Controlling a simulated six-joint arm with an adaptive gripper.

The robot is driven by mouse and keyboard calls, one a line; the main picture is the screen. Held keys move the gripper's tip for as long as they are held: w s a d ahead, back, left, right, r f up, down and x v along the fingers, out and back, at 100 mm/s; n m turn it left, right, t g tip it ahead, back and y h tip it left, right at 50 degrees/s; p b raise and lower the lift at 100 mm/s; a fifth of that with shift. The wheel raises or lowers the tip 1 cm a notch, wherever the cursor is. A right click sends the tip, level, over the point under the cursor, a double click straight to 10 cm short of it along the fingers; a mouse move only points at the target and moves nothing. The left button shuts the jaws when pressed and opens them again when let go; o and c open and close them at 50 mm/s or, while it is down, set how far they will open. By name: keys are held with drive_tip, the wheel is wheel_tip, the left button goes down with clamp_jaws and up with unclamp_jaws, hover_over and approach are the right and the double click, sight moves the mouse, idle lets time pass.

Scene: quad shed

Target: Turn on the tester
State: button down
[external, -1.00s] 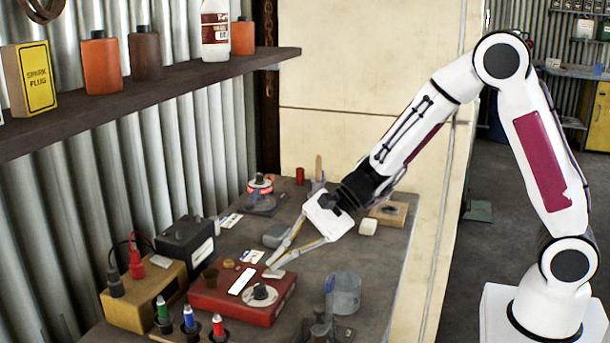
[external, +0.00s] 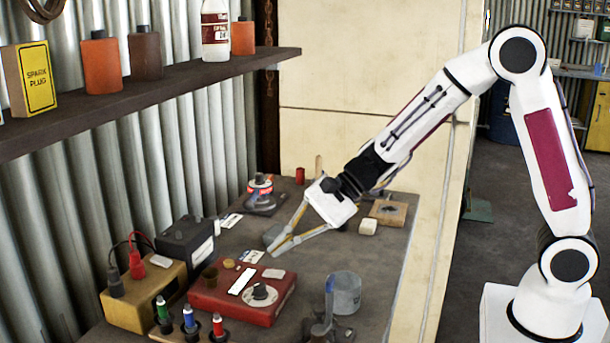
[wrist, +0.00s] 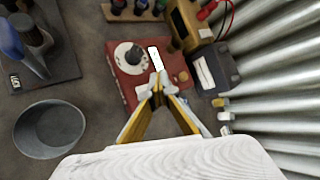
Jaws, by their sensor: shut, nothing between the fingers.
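The tester is a red box (external: 222,305) on the bench, with a white dial plate and a dark knob (external: 261,292), a white lit-looking strip (external: 242,281) and a small pale plate on its top. In the wrist view the red box (wrist: 120,88) lies beyond my fingertips, with the knob (wrist: 133,52) up and left of them. My gripper (external: 273,252) is shut and empty. In the external view its tips are above and behind the box's far edge, apart from it. In the wrist view the gripper (wrist: 158,84) overlaps the box's near edge.
A yellow box (external: 130,312) with red and black clips and a black battery-like box (external: 186,244) stand left of the tester. Colored-handled tools (external: 190,320) stand in front. A metal cup (external: 346,292) is to the right. A shelf (external: 150,95) hangs above left.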

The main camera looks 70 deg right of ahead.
drive_tip(key=shift+s+r, duration=0.15)
drive_tip(key=shift+r, duration=0.8)
drive_tip(key=shift+s+a+f+n+g, duration=0.15)
drive_tip(key=shift+s+a+n+g, duration=0.15)
drive_tip(key=shift+s+n, duration=0.1)
drive_tip(key=s+n+g, duration=0.5)
drive_tip(key=s+n, duration=0.4)
drive_tip(key=s, duration=0.7)
drive_tip(key=s+d+r+n+t+h, duration=0.1)
drive_tip(key=s+d+r+n+h, duration=0.2)
drive_tip(key=s, duration=0.5)
drive_tip(key=s+d+r+n+t+h, duration=0.1)
drive_tip(key=s+d+r+n+h, duration=0.2)
drive_tip(key=s, duration=0.6)
drive_tip(key=d+r+n, duration=0.2)
drive_tip(key=d, duration=0.1)
drive_tip(key=shift+s+d+t, duration=0.15)
drive_tip(key=shift+d+t, duration=0.05)
drive_tip(key=shift+t, duration=0.2)
